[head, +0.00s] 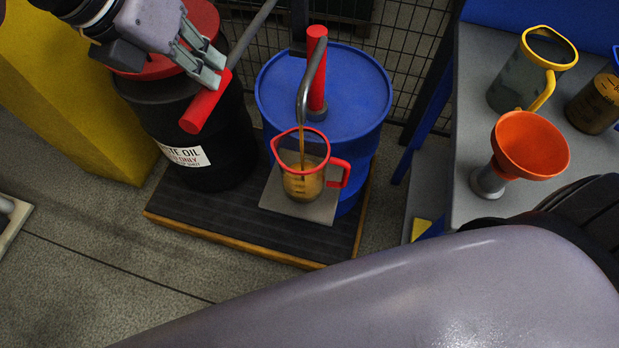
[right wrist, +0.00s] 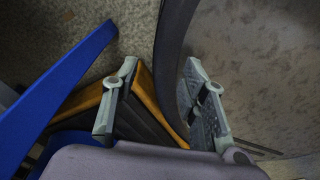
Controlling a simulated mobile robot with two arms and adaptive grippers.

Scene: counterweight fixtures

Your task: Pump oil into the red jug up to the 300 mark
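The red jug (head: 337,172), clear with a red rim and handle, stands upright on a grey plate (head: 318,214) in front of the blue drum (head: 360,100). A stream of amber oil falls from the pump's curved metal spout (head: 303,98) into it. Amber oil (head: 302,187) stands in its lower part; the marks are too small to read. My left gripper (head: 215,68) is at the upper end of the pump lever's red grip (head: 203,108), its fingers looking closed around it. My right gripper (right wrist: 160,100) is open and empty in the right wrist view.
A black waste oil drum (head: 215,150) with a red top stands left of the blue drum, both on a dark wood-edged platform (head: 230,230). An orange funnel (head: 530,145), a yellow-rimmed jug (head: 520,85) and another jug with dark oil (head: 595,105) stand on the grey bench at right.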

